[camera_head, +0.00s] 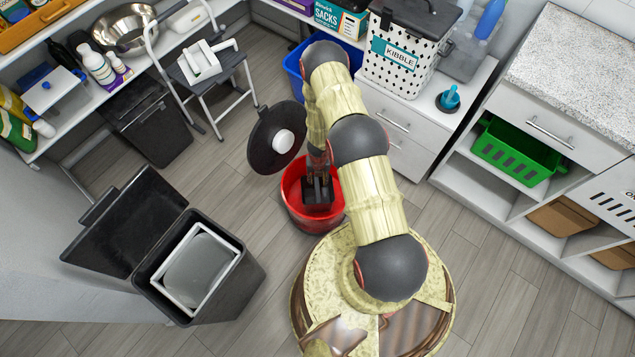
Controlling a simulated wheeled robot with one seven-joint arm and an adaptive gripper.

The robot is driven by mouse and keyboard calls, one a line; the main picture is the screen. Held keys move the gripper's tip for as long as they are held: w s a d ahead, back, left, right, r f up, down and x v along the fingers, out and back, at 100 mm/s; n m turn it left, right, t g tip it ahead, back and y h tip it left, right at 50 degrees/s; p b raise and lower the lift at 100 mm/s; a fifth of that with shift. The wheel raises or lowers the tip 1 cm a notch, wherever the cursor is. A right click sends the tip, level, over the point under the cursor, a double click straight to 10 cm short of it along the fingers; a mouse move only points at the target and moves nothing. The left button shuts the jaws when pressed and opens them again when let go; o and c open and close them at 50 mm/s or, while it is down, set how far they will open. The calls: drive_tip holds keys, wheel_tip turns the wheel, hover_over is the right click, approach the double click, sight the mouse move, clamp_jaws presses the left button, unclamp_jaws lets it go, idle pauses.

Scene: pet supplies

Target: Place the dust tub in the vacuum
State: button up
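The vacuum (296,214) appears to be the red round body on the floor in the middle. Its round black lid (262,151) with a white centre piece stands open at the upper left. My gripper (318,180) points down into the red body from above. A dark boxy shape (318,194) sits at its lower end, inside the red rim. I cannot tell whether this shape is the dust tub or part of my gripper. The fingertips are too small and dark to show whether they are open or shut. No other dust tub is clearly visible.
A dark bin (246,274) with a white inner frame and raised lid stands at the lower left. A step stool (212,76), another black bin (150,118) and a blue bin (292,68) stand behind. White drawers (402,118) are at the right. Floor between is clear.

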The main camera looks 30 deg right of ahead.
drive_tip(key=w+a+r+n+t+p, duration=0.1)
drive_tip(key=w+a+r+n, duration=0.2)
drive_tip(key=r, duration=0.6)
drive_tip(key=w+r+n+t+y, duration=0.1)
drive_tip(key=w+r+n, duration=0.3)
drive_tip(key=r, duration=0.5)
drive_tip(key=w+a+r+n+p, duration=0.15)
drive_tip(key=w+r, duration=0.25)
drive_tip(key=r, duration=0.6)
drive_tip(key=s+a+r+n+t+y+b, duration=0.1)
drive_tip(key=a+r+n, duration=0.4)
drive_tip(key=r, duration=0.6)
drive_tip(key=a+r+n+t, duration=0.1)
drive_tip(key=a+r+n, duration=0.1)
drive_tip(key=r+n, duration=0.65)
drive_tip(key=s+a+r+n, duration=0.2)
drive_tip(key=s+r+n, duration=0.4)
drive_tip(key=r, duration=0.4)
drive_tip(key=s+a+r+n, duration=0.3)
drive_tip(key=s+r, duration=0.4)
drive_tip(key=r, duration=0.3)
drive_tip(key=s+d+r+n+h, duration=0.1)
drive_tip(key=s+r+n, duration=0.2)
drive_tip(key=s+n, duration=0.2)
drive_tip(key=s+d+r+n+t+h, duration=0.1)
drive_tip(key=s+r+n, duration=0.2)
drive_tip(key=s, duration=0.9)
drive_tip(key=shift+r+n, duration=0.15)
drive_tip(key=shift+n, duration=1.05)
